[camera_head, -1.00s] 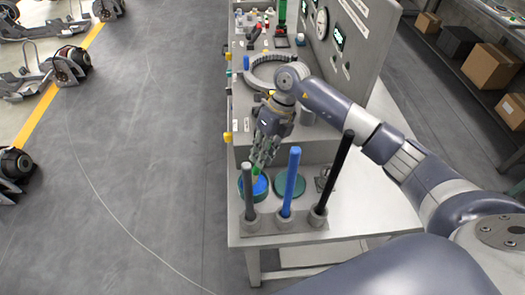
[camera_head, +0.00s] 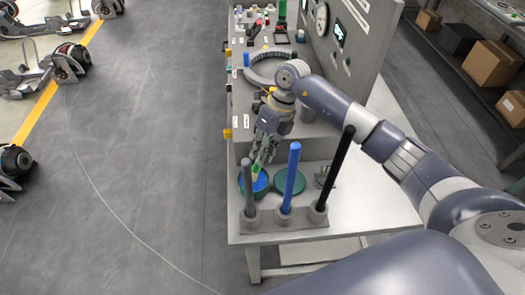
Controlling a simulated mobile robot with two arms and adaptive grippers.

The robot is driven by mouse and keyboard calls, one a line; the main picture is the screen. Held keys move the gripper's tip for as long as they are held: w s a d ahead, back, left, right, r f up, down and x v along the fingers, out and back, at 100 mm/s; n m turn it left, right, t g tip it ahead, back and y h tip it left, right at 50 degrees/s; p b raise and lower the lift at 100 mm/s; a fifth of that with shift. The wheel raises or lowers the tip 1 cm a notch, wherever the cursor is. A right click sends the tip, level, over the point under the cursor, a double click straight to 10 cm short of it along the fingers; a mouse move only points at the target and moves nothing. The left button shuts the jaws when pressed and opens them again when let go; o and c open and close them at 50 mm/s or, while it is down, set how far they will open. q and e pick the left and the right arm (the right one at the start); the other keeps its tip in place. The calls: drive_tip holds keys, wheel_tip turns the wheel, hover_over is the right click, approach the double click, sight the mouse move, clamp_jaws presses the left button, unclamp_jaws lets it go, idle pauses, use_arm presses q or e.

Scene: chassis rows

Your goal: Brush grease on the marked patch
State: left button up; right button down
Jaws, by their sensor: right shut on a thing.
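My right gripper (camera_head: 262,155) points down over the near end of the bench and is shut on a small pale-and-green piece (camera_head: 256,172), which looks like the brush. Its lower end is over or in a round dish with a blue inside (camera_head: 261,186); I cannot tell whether it touches. The fingers hide part of the piece. A dark green round disc (camera_head: 289,182) sits to the right of the dish. I cannot make out a marked patch. My left gripper is not in view.
Grey, blue and black upright rods (camera_head: 291,178) stand in a holder at the bench's near edge, close in front of the dish. A grey ring (camera_head: 268,68) lies on the raised deck behind. A gauge panel (camera_head: 345,50) rises at right.

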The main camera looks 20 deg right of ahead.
drive_tip(key=shift+s+f+b, duration=0.1)
drive_tip(key=shift+f+b, duration=0.4)
drive_tip(key=shift+f, duration=0.15)
idle(1.4)
drive_tip(key=shift+r+p, duration=2.15)
drive_tip(key=shift+r, duration=1.4)
